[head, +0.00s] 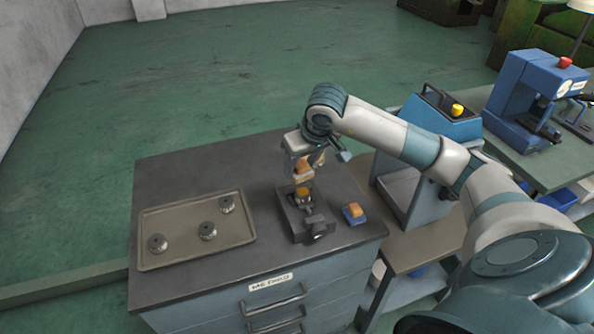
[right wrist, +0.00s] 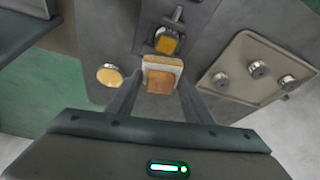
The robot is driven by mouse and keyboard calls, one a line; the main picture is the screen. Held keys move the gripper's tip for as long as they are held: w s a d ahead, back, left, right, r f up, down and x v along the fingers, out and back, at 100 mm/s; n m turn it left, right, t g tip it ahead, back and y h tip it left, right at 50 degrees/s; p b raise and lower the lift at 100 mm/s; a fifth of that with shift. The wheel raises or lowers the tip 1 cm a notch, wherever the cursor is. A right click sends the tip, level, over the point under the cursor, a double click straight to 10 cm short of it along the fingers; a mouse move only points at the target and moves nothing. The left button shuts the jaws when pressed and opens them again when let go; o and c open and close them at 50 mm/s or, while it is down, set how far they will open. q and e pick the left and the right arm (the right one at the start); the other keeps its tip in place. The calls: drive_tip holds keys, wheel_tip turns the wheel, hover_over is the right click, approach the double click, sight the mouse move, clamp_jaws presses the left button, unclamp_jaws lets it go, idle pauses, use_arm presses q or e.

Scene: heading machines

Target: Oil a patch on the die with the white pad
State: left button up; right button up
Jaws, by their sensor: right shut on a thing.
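My right gripper (head: 303,163) is shut on the white pad (head: 303,174), a small block with a wood-coloured back and a white layer. In the right wrist view the white pad (right wrist: 162,64) sits between the fingertips of the right gripper (right wrist: 160,84). It is held above the bench, close to the die (head: 302,192), which has a yellow-orange face and sits in a dark vise (head: 309,224). The die (right wrist: 166,44) shows just beyond the pad in the wrist view, with a visible gap between them. My left gripper is out of view.
A blue pad (head: 354,214) with a wood-coloured top lies right of the vise. A tray (head: 165,217) with three round metal parts is at left. A blue machine (head: 440,115) stands at right.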

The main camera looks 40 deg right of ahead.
drive_tip(key=shift+w+d+r+p, duration=0.1)
drive_tip(key=shift+r+p, duration=0.1)
drive_tip(key=shift+r, duration=0.6)
drive_tip(key=shift+w+d+r+p, duration=0.1)
drive_tip(key=shift+r+p, duration=0.1)
drive_tip(key=shift+r, duration=0.55)
drive_tip(key=shift+s+a+r, duration=0.1)
drive_tip(key=shift+a+r, duration=0.05)
drive_tip(key=shift+r, duration=0.25)
